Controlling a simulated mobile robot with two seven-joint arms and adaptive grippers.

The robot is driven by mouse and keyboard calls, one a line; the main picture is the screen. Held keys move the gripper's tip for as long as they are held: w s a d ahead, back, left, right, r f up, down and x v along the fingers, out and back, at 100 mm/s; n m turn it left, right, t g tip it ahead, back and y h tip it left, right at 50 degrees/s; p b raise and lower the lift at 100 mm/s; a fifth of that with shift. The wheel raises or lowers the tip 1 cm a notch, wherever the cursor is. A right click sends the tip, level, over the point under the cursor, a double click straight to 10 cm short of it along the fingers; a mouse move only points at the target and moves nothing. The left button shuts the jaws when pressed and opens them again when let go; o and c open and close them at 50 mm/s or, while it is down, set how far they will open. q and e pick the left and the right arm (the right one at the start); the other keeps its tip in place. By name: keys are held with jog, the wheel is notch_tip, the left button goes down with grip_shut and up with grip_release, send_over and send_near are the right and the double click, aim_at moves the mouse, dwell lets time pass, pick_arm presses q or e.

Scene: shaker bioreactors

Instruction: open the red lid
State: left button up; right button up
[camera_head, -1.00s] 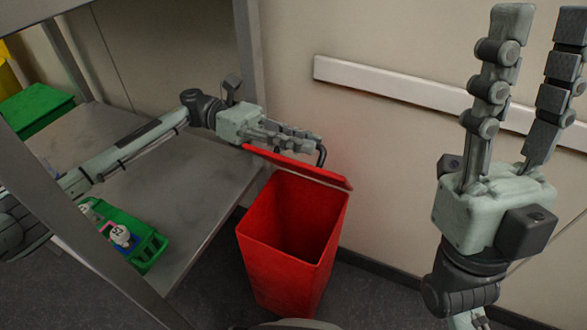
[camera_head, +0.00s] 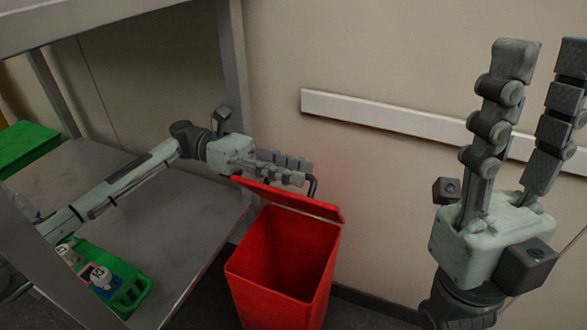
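The red bin (camera_head: 280,262) stands on the floor beside the metal shelf, its inside open to view. Its red lid (camera_head: 290,199) is swung up and tilted along the bin's back edge. My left gripper (camera_head: 305,172) reaches over the shelf from the left, its fingers lying just above and behind the lid, by a dark bar at the lid. I cannot tell whether the fingers touch the lid or how far apart they are. My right gripper (camera_head: 535,85) is raised at the right, fingers pointing up, spread apart and empty, well away from the bin.
The metal shelf (camera_head: 190,225) fills the left, with an upright post beside the bin. A green tray (camera_head: 128,293) with small items sits on it, and a green box (camera_head: 28,150) is farther back. A white rail (camera_head: 385,112) runs along the wall behind the bin.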

pick_arm(q)
jog(key=v, duration=1.2)
jog(key=shift+c, duration=0.5)
